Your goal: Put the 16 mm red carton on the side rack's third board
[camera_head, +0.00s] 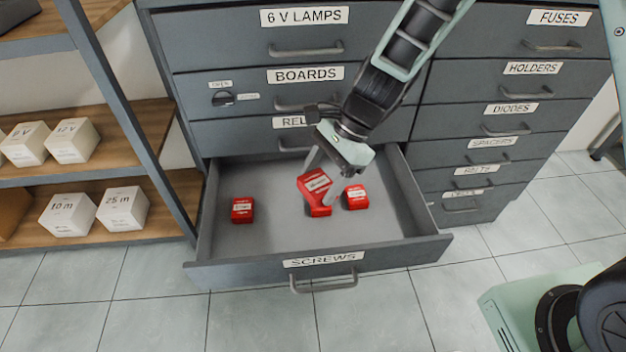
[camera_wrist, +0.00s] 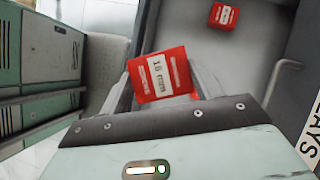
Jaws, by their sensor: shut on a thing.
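A red carton labelled 16 mm (camera_wrist: 161,75) is between my gripper's fingers, and it also shows tilted in the head view (camera_head: 315,193). My gripper (camera_head: 325,180) is shut on it, over the open SCREWS drawer (camera_head: 265,265). I cannot tell whether the carton touches the drawer floor. The side rack (camera_head: 130,151) stands at the left with wooden boards; only part of it is in view.
White boxes stand on two rack boards, such as the 12 V box (camera_head: 72,141) and the 25 m box (camera_head: 123,209). A dark rack post (camera_head: 130,110) faces the cabinet.

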